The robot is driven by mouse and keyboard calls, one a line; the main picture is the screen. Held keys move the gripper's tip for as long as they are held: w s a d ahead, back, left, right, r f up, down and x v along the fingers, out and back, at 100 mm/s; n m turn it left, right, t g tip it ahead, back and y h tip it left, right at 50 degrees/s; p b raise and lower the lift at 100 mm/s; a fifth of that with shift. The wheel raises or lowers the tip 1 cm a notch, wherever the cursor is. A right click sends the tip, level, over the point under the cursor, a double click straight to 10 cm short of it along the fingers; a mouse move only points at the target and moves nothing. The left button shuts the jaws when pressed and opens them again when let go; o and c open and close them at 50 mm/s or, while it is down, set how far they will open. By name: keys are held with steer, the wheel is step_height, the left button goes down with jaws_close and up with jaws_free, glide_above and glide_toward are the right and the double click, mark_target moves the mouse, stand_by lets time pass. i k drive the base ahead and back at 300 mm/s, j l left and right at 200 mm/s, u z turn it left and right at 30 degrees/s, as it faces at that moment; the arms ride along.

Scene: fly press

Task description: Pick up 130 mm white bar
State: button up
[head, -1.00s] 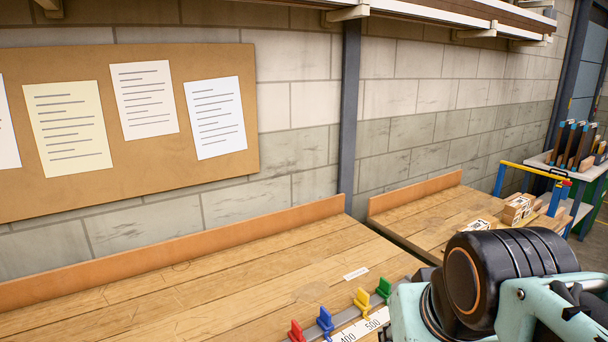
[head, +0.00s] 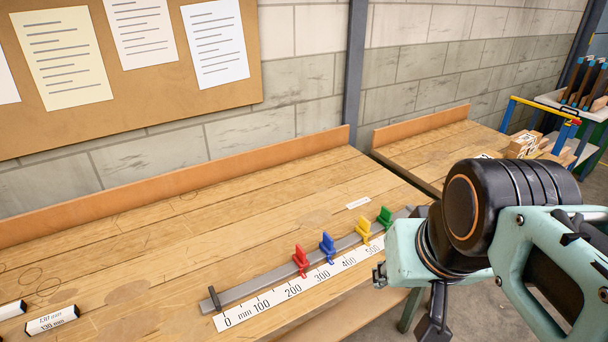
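A white bar with dark ends (head: 52,321) lies on the wooden bench at the lower left of the head view. Its front and top faces both read 130 mm. My arm is at the right of the view, well away from the bar. A dark part at its lower end (head: 434,318) seems to belong to my gripper and hangs past the bench's front edge. Its fingers do not show clearly, so I cannot tell whether it is open or shut.
Another white bar (head: 12,310) is cut by the left picture edge. A millimetre scale (head: 300,284) with a grey rail runs along the bench's front, with red (head: 301,261), blue (head: 327,246), yellow (head: 363,229) and green (head: 385,217) stops. The bench middle (head: 200,235) is clear.

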mark_target(33, 328)
steer(key=z, duration=0.35)
steer(key=u, duration=2.5)
